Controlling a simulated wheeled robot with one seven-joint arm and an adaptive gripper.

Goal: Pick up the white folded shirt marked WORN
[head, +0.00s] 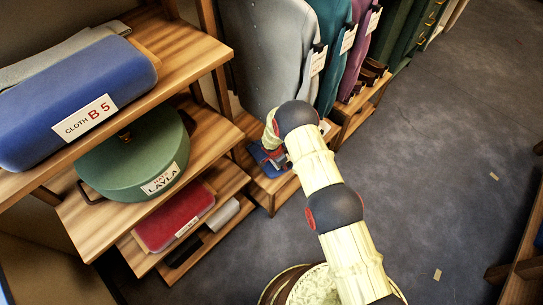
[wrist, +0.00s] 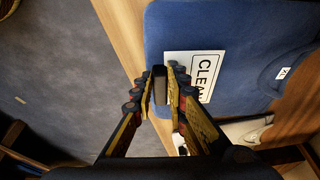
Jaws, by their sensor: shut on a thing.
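I cannot make out the WORN mark in either view. In the wrist view a pale, partly covered piece (wrist: 243,131) shows below the blue cloth; it may be the white shirt. A small pale patch (head: 325,127) shows just right of my arm in the head view. A blue folded garment with a CLEAN card (wrist: 225,30) fills the upper right of the wrist view; it also shows in the head view (head: 262,168). My gripper (wrist: 163,78) is at its lower left edge, its fingers close together on a narrow dark thing whose identity I cannot tell.
A shelf at the left holds a blue roll marked CLOTH B 5 (head: 75,95), a green hat box (head: 135,160) and a red folded piece (head: 172,215). Garments hang (head: 265,50) behind the low wooden bench (wrist: 125,30).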

